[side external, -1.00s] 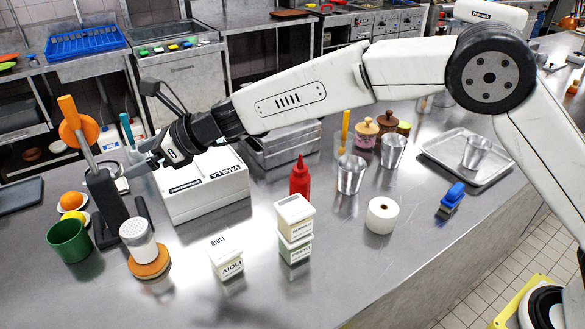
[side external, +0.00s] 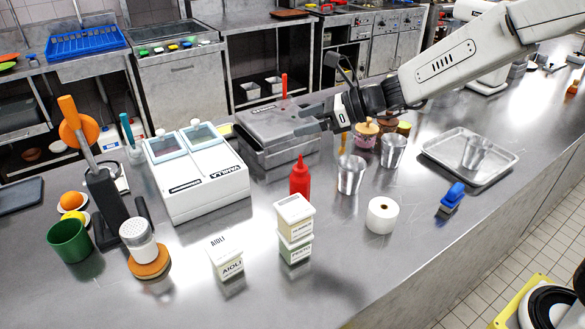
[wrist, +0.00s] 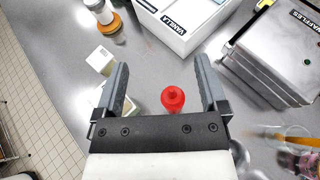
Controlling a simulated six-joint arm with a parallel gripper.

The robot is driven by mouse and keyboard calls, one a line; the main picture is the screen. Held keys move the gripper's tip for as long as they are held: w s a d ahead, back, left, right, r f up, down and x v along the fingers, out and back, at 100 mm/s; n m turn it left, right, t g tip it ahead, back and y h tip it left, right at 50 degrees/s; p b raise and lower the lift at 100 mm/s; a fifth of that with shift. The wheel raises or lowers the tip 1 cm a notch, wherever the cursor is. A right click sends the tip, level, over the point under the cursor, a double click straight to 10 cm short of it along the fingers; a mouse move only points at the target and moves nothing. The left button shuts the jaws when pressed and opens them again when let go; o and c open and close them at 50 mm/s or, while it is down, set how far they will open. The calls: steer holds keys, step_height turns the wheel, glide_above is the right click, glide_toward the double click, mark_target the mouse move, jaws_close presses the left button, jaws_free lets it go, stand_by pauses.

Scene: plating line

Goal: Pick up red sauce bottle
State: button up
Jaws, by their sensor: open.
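The red sauce bottle (side external: 300,179) stands upright on the steel counter, left of a metal cup. In the wrist view its red top (wrist: 173,98) shows between my two fingers, nearer the right one. My gripper (side external: 307,121) is open and empty. In the side view it is above the bottle, a little to its upper right. The fingers (wrist: 162,85) do not touch the bottle.
Stacked tubs (side external: 294,228) stand in front of the bottle, with an aioli tub (side external: 226,257) to their left. A metal cup (side external: 351,174) is close on its right. The white vanilla box (side external: 205,192) and grey waffle maker (side external: 285,137) are behind.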

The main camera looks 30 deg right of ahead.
steer(key=s+d, duration=0.2)
steer(key=d, duration=0.2)
glide_toward(293, 173)
steer(key=w+a+f, duration=0.1)
steer(key=w+f, duration=0.1)
steer(key=shift+w+a+f+m+t, duration=0.15)
steer(key=shift+w+a, duration=0.2)
steer(key=shift+a, duration=0.15)
steer(key=shift+w+a+f+m+t, duration=0.15)
steer(key=shift+w+a, duration=0.2)
steer(key=shift+a, duration=0.15)
steer(key=shift+x, duration=2.6)
jaws_close()
